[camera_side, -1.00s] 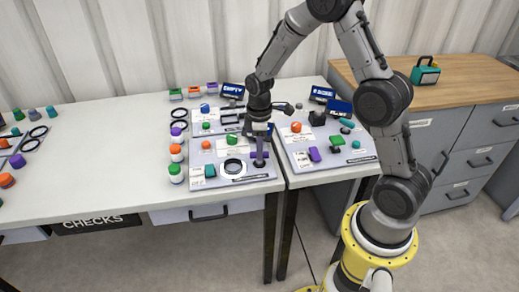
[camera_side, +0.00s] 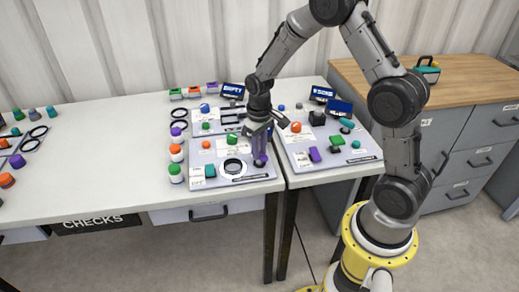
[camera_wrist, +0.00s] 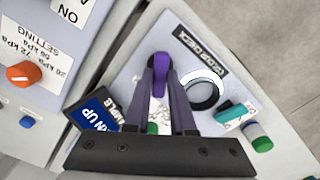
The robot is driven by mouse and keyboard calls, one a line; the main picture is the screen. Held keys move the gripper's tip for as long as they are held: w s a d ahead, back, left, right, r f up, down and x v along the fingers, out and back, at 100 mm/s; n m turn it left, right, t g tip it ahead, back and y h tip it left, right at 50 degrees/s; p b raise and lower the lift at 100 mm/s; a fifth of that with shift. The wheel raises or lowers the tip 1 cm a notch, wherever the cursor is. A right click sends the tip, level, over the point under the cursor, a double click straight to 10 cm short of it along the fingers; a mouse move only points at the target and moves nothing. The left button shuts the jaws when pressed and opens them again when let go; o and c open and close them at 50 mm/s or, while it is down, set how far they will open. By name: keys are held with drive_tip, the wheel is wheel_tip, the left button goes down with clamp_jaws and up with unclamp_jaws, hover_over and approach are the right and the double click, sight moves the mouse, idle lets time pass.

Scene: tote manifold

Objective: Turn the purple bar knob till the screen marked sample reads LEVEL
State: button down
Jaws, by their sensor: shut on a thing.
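The purple bar knob (camera_wrist: 160,72) stands on the light panel in the wrist view, between the two fingertips of my gripper (camera_wrist: 161,85). My gripper is shut on it. In the side view, my gripper (camera_side: 259,146) points down onto the knob (camera_side: 260,160) at the right edge of the front left panel. The sample screen (camera_wrist: 97,110) is blue with white letters in the wrist view. It is partly cut off by my gripper; "MPLE" and "N UP" show. I cannot make out this screen in the side view.
A black ring on a white disc (camera_wrist: 203,90) and a teal block (camera_wrist: 229,112) sit close by the knob. An orange knob (camera_wrist: 22,74) is on the neighbouring panel, across a gap. Several colored-capped jars (camera_side: 176,153) line the panel's left side.

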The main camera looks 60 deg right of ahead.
drive_tip(key=shift+r+m, duration=0.1)
drive_tip(key=shift+m, duration=0.4)
drive_tip(key=c, duration=0.8)
unclamp_jaws()
drive_tip(key=shift+o, duration=0.2)
wheel_tip(320, 180, up, 14)
drive_tip(key=shift+a, duration=0.1)
